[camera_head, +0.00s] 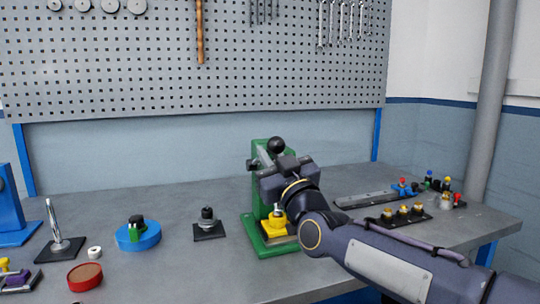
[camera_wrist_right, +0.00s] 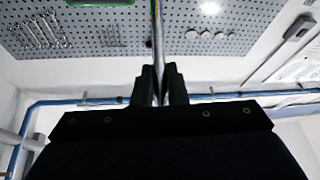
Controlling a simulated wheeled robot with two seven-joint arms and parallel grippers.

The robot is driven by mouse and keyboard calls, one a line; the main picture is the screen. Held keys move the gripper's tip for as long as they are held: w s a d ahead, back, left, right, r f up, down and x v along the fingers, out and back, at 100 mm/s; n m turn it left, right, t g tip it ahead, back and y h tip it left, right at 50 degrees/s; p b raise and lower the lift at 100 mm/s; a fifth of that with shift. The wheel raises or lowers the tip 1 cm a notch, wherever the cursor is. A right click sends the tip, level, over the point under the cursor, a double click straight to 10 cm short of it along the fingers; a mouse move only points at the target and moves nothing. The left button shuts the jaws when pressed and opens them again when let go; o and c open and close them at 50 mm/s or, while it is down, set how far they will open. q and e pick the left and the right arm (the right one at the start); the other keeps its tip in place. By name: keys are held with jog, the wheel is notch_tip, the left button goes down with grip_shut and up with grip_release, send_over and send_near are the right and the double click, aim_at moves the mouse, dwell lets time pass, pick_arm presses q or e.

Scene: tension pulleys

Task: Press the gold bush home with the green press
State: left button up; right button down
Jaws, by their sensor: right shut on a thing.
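The green press (camera_head: 258,190) stands on the bench near the middle of the head view. Its lever has a black ball knob (camera_head: 277,144) at the top. My right gripper (camera_head: 283,164) is at the upper part of the press, shut on the lever. In the right wrist view, the fingers close on the thin metal lever rod (camera_wrist_right: 158,40). A yellow part (camera_head: 273,224) sits on the press base under the ram. My gripper and arm hide part of the press, and I cannot make out a gold bush there. My left gripper is not in view.
A black rack (camera_head: 425,217) with several gold-topped parts lies to the right, beyond my forearm. A black plate with a grey part (camera_head: 207,222), a blue round holder (camera_head: 138,238) and a red dish (camera_head: 85,277) are to the left. The bench front centre is clear.

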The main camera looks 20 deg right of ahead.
jog(key=c, duration=1.5)
grip_release()
jog(key=shift+a+f, duration=0.1)
jog(key=shift+f, duration=0.4)
jog(key=shift+c, duration=0.2)
jog(key=shift+o, duration=0.4)
jog(key=shift+r, duration=0.15)
jog(key=v, duration=0.8)
jog(key=shift+b, duration=0.45)
jog(key=shift+w, duration=0.1)
